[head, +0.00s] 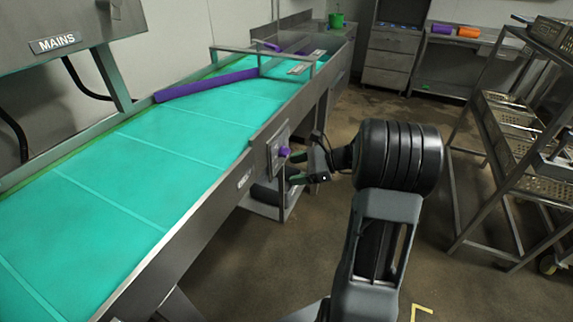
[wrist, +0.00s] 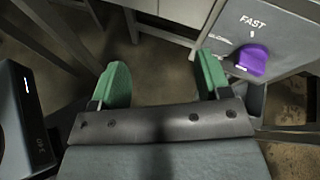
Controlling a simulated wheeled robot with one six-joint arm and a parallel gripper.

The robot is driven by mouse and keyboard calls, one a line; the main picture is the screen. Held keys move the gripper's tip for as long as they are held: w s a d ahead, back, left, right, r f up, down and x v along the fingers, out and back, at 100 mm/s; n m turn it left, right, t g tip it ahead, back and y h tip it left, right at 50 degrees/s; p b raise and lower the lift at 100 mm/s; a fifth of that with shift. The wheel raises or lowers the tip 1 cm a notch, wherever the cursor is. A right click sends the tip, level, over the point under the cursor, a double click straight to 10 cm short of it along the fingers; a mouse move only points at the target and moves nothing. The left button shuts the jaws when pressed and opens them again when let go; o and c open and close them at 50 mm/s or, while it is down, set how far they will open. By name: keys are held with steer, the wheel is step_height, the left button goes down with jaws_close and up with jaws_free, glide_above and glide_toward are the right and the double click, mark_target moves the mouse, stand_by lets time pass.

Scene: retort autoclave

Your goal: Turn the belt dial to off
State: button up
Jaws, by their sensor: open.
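The belt dial is a purple knob (head: 285,152) on a grey metal plate (head: 272,160) fixed to the side of the conveyor. In the wrist view the purple dial (wrist: 252,60) is at the upper right, under the word FAST, with a white mark above it. My gripper (head: 297,167) is just right of the dial in the head view. In the wrist view my gripper (wrist: 162,85) shows two green fingertips spread apart with nothing between them. The dial is outside the fingers, beyond the right one, and appears apart from it. Other labels on the plate are too small to read.
The turquoise conveyor belt (head: 150,170) runs along the left, with a purple bar (head: 207,85) across it. A MAINS box (head: 55,45) hangs at upper left. A metal rack with perforated trays (head: 510,125) stands at right. Floor between conveyor and rack is mostly clear.

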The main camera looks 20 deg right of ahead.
mark_target(286, 155)
steer(key=w+d+f+m+t+b, duration=0.25)
steer(key=d+f+m+t, duration=0.35)
steer(key=d, duration=0.5)
steer(key=shift+m+t, duration=0.4)
steer(key=shift+m, duration=0.3)
steer(key=x, duration=0.4)
steer(key=p+x, duration=0.1)
steer(key=x, duration=0.9)
steer(key=shift+w+d+r, duration=0.2)
steer(key=shift+d+r, duration=0.1)
steer(key=shift+r, duration=0.1)
steer(key=c, duration=0.9)
